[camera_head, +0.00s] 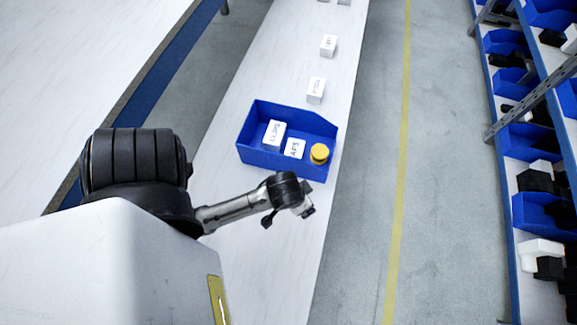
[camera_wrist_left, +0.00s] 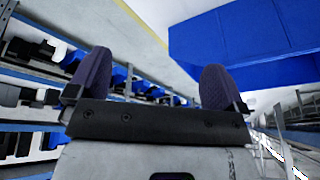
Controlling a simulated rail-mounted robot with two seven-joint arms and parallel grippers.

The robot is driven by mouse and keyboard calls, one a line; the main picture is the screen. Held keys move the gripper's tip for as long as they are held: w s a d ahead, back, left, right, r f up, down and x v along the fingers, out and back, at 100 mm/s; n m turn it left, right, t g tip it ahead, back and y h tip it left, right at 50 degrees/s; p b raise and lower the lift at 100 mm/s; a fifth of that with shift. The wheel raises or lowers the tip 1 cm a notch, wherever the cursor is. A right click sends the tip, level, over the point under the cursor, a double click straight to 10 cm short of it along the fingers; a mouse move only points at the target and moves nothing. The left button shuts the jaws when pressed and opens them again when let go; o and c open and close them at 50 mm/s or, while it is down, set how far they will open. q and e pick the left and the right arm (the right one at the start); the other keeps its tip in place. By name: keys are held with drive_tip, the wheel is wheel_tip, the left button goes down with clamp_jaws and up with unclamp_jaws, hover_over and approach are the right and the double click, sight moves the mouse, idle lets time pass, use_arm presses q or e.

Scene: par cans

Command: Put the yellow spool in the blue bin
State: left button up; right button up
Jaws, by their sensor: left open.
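The blue bin (camera_head: 262,157) stands on the narrow white table. The yellow spool (camera_head: 319,153) is inside the bin at its right end, beside a white labelled box. My left gripper (camera_head: 290,212) is just in front of the bin's near wall, apart from the spool. In the left wrist view my left gripper (camera_wrist_left: 155,78) has its two dark fingers spread wide with nothing between them. A large blue surface (camera_wrist_left: 240,42) at the upper right there looks like the bin's wall. My right gripper is not in view.
Two white labelled boxes, one at the left (camera_head: 274,133) and one in the middle (camera_head: 295,148), are also in the bin. More white boxes (camera_head: 316,90) stand farther along the table (camera_head: 290,60). Shelves with blue bins (camera_head: 530,140) are at the right, across a clear floor.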

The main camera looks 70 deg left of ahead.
use_arm(q)
drive_tip(key=s+d+r+m+h, duration=0.1)
drive_tip(key=s+d+m+h, duration=0.1)
drive_tip(key=s+d+m, duration=0.3)
drive_tip(key=shift+s+d+r, duration=0.2)
drive_tip(key=shift+d+r, duration=0.1)
drive_tip(key=shift+d, duration=0.5)
